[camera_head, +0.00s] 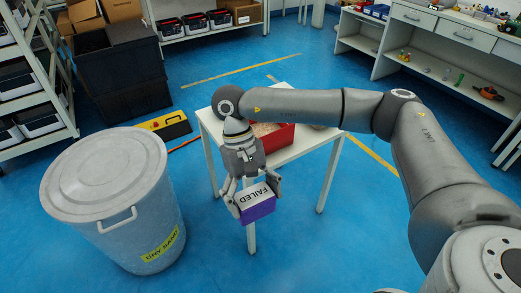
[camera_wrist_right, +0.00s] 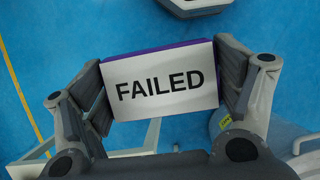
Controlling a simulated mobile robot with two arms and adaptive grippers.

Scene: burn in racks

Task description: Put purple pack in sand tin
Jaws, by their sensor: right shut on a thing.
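The purple pack (camera_head: 259,210) has a white face reading FAILED. My right gripper (camera_head: 254,197) is shut on it by two opposite sides and holds it up, in front of the white table's near edge. In the right wrist view the pack (camera_wrist_right: 162,84) sits between both fingers, its white face towards the camera and a purple edge showing. A red open container (camera_head: 284,141) with grainy, sand-like contents stands on the table behind the gripper, partly hidden by my right arm. It may be the sand tin. My left gripper is not in view.
The white table (camera_head: 207,121) has a small free strip at left. A large lidded grey bin (camera_head: 108,183) with a yellow label stands on the floor left of it. Black crates (camera_head: 122,72), a shelf rack (camera_head: 42,70) and a workbench (camera_head: 440,35) stand further off.

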